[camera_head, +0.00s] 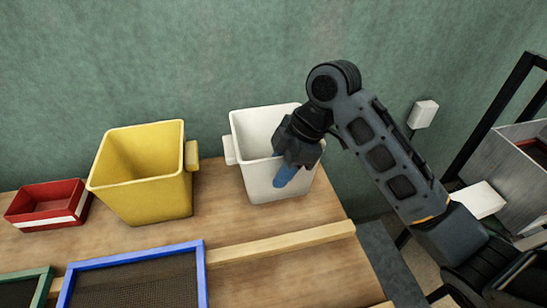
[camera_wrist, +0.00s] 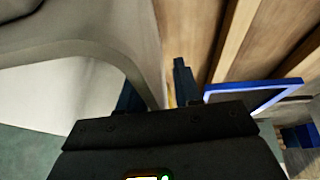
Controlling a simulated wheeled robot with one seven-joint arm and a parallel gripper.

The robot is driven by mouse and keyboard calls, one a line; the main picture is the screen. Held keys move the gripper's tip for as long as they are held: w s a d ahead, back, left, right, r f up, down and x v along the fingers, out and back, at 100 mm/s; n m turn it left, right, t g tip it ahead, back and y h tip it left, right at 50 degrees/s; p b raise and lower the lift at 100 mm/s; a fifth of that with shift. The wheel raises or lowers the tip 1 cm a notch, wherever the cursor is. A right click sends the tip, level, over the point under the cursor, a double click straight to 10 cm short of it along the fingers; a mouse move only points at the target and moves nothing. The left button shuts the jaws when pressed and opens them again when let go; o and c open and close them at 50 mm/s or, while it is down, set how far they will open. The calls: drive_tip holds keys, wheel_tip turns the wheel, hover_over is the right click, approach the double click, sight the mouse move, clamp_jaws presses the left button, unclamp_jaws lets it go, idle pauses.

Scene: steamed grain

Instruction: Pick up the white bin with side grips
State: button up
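The white bin (camera_head: 257,127) stands upright on the wooden table near its right end, with a side grip on its left wall. Its right side is partly hidden by my gripper (camera_head: 287,172), which reaches down at the front right of the bin. One blue finger shows in front of the bin's wall. In the wrist view the pale bin wall (camera_wrist: 146,50) passes between the two blue fingers of my gripper (camera_wrist: 157,88). The left finger is partly hidden behind the wall's edge. A narrow gap shows between the wall and the right finger, so the gripper looks open around the wall.
A yellow bin (camera_head: 145,195) and a red box (camera_head: 45,207) stand to the left. A blue-framed screen (camera_head: 203,275) lies in front, beside a wooden strip (camera_head: 280,244). The green wall (camera_head: 220,60) is close behind. A metal container (camera_head: 505,165) is at the far right.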

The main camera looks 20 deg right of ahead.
clamp_jaws()
idle(1.4)
